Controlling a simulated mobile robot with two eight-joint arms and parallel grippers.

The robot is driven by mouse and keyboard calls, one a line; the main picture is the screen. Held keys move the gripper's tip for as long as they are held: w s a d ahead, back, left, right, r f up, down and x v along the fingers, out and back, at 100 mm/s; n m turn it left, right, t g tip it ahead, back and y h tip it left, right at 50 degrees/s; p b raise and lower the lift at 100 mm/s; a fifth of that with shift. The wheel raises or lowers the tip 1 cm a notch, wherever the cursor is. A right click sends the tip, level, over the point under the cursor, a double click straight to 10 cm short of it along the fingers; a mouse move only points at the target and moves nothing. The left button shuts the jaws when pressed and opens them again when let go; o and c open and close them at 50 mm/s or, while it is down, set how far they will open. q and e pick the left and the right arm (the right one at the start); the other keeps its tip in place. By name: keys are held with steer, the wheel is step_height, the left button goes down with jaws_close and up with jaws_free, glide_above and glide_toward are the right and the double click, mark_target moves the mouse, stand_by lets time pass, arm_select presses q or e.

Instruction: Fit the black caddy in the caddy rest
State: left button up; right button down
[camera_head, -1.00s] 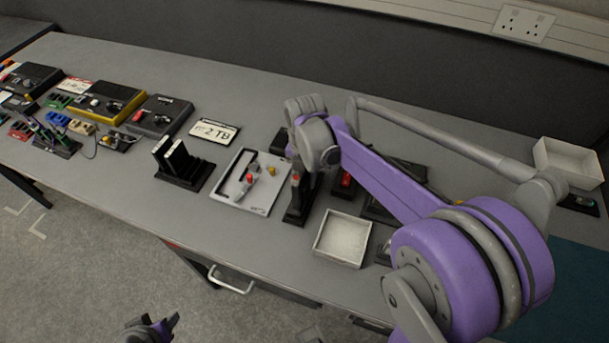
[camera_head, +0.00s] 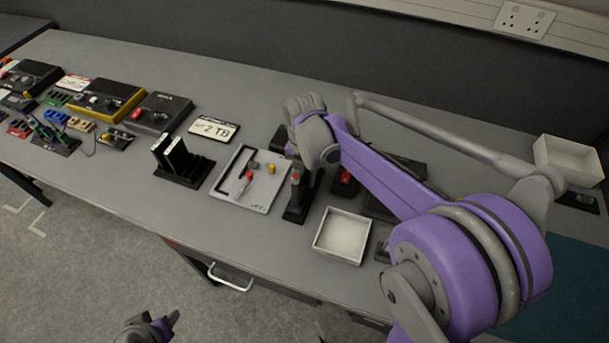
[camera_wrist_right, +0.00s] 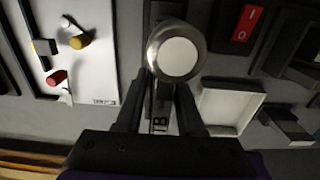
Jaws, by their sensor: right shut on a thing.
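My right gripper (camera_head: 297,168) is over the middle of the bench. In the wrist view, its fingers (camera_wrist_right: 162,88) are shut on a narrow dark piece, apparently the black caddy (camera_wrist_right: 160,122), with a light label showing a "B". A round silver part with a pale face covers much of the view just past the fingertips. A slim black stand (camera_head: 296,214) is directly below the gripper; I cannot tell whether it is the caddy rest or whether the caddy touches it. My left gripper (camera_head: 168,325) is low at the bottom edge, away from the bench, its jaws unclear.
A white board (camera_head: 226,194) with small red and yellow pieces lies left of the stand. A black rack (camera_head: 188,179) with upright plates is farther left. A white open tray (camera_head: 342,236) sits close on the right. A "2 TB" card (camera_head: 214,128) lies behind.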

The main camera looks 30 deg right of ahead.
steer(key=shift+f, duration=0.2)
steer(key=shift+f+b, duration=0.4)
steer(key=shift+f, duration=0.05)
steer(key=shift+f, duration=0.35)
stand_by(0.4)
steer(key=shift+c, duration=0.6)
jaws_free()
steer(key=shift+r, duration=0.1)
steer(key=shift+r+p, duration=2.35)
steer(key=shift+r, duration=1.4)
